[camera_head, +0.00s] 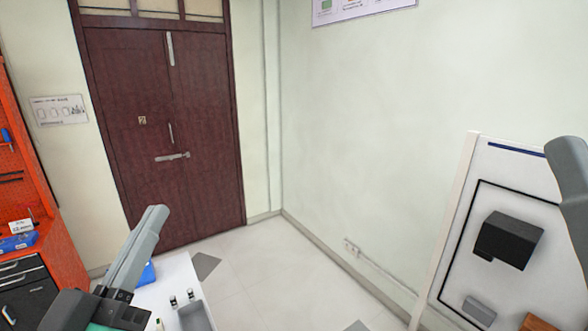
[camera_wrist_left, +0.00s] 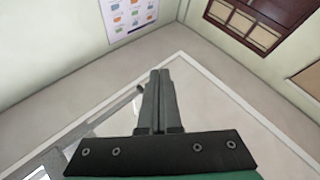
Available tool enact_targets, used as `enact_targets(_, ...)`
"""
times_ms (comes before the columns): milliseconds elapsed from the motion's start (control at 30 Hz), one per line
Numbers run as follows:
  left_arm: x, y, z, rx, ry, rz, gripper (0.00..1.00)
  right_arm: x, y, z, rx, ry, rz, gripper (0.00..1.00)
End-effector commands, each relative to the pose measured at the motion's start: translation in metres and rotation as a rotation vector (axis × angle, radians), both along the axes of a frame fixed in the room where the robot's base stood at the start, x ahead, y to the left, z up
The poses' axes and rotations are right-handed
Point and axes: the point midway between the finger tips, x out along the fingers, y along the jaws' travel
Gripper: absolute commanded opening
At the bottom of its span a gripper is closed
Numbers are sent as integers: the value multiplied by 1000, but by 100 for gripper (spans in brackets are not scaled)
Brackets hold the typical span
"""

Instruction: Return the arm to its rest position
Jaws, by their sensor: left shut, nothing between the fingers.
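My left gripper (camera_head: 160,210) comes in from the lower left of the head view, its grey fingers pointing up and away above the white table. In the left wrist view my left gripper (camera_wrist_left: 160,73) has its two fingers together, with nothing between them. A smooth grey part (camera_head: 570,170) at the right edge of the head view looks like part of my right arm or gripper. It is cut off, so its fingers cannot be made out.
The white table (camera_head: 175,275) carries a grey tray (camera_head: 195,316) and a blue item (camera_head: 147,273). A white panel (camera_head: 452,240) with a black box (camera_head: 508,240) stands at the right. An orange tool cabinet (camera_head: 62,245) stands left. Open floor (camera_head: 262,275) lies between.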

Motion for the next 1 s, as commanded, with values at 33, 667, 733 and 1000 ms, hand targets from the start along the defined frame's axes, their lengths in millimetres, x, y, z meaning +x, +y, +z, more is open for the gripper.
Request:
enact_targets(33, -21, -10, 35, 18, -91, -1, 0, 0, 0, 0, 0, 0, 0, 50)
enact_targets(667, -106, -1, 290, 152, -366, 192, 0, 0, 0, 177, 0, -1, 0, 50)
enact_targets(733, -106, -1, 299, 152, -366, 192, 0, 0, 0, 185, 0, 0, 0, 50)
enact_targets(1000, -106, -1, 297, 151, -365, 191, 0, 0, 0, 183, 0, 1, 0, 50)
